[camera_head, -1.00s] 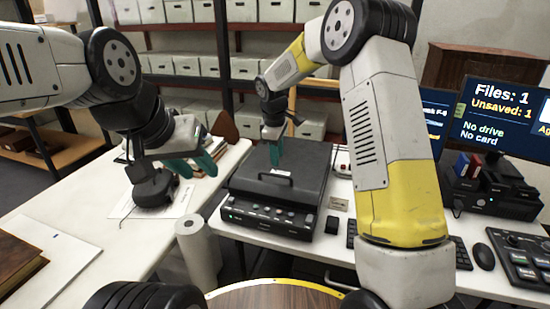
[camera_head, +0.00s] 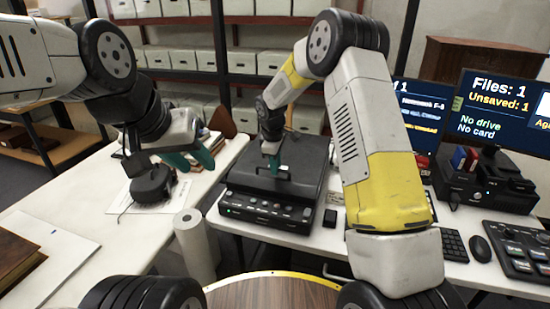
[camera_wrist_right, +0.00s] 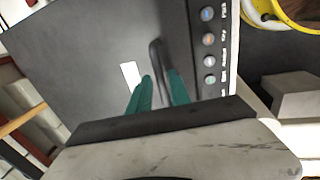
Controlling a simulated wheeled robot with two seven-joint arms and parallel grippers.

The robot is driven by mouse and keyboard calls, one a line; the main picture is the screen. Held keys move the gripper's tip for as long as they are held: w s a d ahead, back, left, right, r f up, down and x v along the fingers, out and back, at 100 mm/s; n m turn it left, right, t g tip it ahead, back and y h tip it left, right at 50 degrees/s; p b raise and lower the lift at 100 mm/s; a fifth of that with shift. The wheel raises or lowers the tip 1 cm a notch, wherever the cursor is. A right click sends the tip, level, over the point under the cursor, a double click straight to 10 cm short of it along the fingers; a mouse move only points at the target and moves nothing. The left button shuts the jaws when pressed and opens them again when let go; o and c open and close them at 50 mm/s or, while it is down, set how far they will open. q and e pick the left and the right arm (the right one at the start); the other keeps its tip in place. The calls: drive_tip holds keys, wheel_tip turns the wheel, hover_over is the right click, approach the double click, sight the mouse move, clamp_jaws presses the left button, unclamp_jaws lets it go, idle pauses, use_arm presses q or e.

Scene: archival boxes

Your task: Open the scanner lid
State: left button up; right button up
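The scanner (camera_head: 262,207) is a black box with a row of buttons along its front, and its flat lid (camera_head: 303,158) is down. A dark bar handle (camera_head: 285,175) stands on the lid; it also shows in the right wrist view (camera_wrist_right: 155,58). My right gripper (camera_head: 274,166) is at this handle, its green fingers pointing down. In the right wrist view the handle runs between the two fingers (camera_wrist_right: 160,78); whether they press on it I cannot tell. My left gripper (camera_head: 195,162) is open and empty over the left table, left of the scanner.
A black device (camera_head: 152,184) sits on the left table (camera_head: 100,200) below my left gripper. A white paper roll (camera_head: 192,240) stands in front of the scanner's left corner. Monitors (camera_head: 497,105), a mouse (camera_head: 482,248) and a control panel (camera_head: 520,262) are at the right. Shelves of boxes stand behind.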

clamp_jaws()
idle(1.2)
